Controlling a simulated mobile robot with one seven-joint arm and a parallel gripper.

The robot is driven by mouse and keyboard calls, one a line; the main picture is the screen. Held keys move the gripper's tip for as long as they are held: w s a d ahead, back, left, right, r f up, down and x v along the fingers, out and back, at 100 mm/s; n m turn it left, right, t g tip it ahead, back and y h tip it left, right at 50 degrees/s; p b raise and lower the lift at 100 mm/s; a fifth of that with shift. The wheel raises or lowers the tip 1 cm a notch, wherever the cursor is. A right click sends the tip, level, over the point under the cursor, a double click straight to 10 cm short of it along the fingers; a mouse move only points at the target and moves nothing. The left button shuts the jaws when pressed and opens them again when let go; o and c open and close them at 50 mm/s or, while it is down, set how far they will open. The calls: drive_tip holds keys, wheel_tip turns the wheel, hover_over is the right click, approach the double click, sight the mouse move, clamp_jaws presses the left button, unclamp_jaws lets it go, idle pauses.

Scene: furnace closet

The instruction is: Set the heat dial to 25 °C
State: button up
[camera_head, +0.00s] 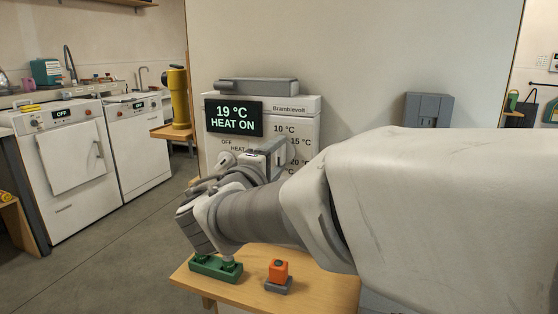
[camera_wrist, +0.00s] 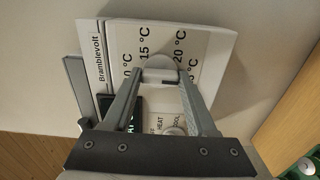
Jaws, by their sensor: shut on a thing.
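The white thermostat unit (camera_head: 307,105), labelled Bramblevolt, stands against the wall. Its dark display (camera_head: 233,117) reads "19 °C" and "HEAT ON". The heat dial (camera_wrist: 158,64) is a pale round knob, ringed by temperature labels such as 15 °C and 20 °C in the wrist view. My gripper (camera_wrist: 160,77) is shut on the dial, with one finger on each side. In the head view my gripper (camera_head: 274,150) and arm hide most of the dial and some labels. A smaller mode knob (camera_wrist: 173,129) sits by the HEAT and COOL labels.
Below the unit, a wooden table (camera_head: 240,292) holds a green block-like holder (camera_head: 216,269) and an orange button box (camera_head: 278,270). A yellow cylinder (camera_head: 178,98) stands on a shelf to the left. White appliances (camera_head: 75,165) are farther left, with open floor before them.

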drive_tip(key=o, duration=1.4)
drive_tip(key=shift+c, duration=0.2)
drive_tip(key=shift+s+a, duration=0.1)
drive_tip(key=shift+s, duration=0.05)
